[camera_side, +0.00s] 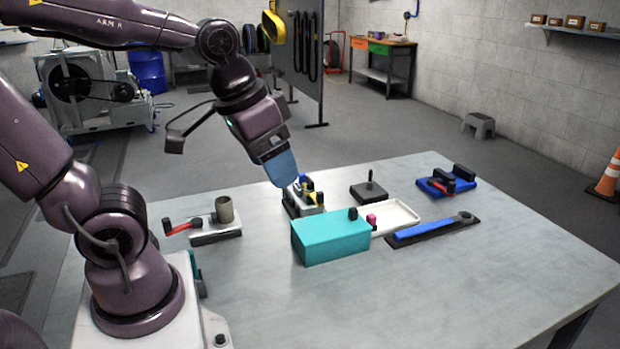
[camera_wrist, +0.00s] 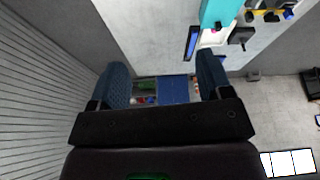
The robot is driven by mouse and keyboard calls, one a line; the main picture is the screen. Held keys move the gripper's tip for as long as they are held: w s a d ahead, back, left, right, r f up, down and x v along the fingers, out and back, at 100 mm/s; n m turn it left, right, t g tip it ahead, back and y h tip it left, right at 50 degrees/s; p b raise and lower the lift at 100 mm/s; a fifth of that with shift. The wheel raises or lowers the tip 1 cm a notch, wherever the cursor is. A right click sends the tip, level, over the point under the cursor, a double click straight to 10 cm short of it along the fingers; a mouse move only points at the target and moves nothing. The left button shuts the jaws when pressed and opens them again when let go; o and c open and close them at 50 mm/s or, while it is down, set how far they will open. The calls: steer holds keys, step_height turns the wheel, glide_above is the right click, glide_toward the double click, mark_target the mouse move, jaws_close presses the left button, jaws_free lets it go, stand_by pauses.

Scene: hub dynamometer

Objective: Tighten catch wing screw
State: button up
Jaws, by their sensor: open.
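My gripper (camera_side: 283,180) is open and empty above the back of the metal table, its blue fingers tilted down. In the wrist view my gripper (camera_wrist: 165,78) shows two blue fingers wide apart with nothing between them. Just below and right of the fingertips in the side view is a small fixture (camera_side: 303,203) with yellow, blue and black parts; it lies partly behind a teal box. The wrist view shows yellow and blue parts (camera_wrist: 265,14) at its top edge. I cannot make out which part is the catch wing screw. I see no contact between gripper and fixture.
The teal box (camera_side: 332,240) stands in front of the fixture. A white tray (camera_side: 402,214), a blue bar tool (camera_side: 432,230), a black block with a peg (camera_side: 369,191) and a blue fixture (camera_side: 447,186) lie right. A red-handled clamp (camera_side: 182,228) lies left. The front table is clear.

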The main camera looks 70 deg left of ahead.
steer(key=w+a+f+n+g, duration=0.2)
steer(key=w+a+f+n, duration=0.1)
steer(key=w+a+n, duration=0.7)
steer(key=n+g, duration=0.2)
steer(key=n, duration=2.3)
glide_above(310, 179)
step_height(310, 179, down, 7)
step_height(310, 179, down, 12)
steer(key=shift+a+f, duration=0.1)
steer(key=c, duration=0.9)
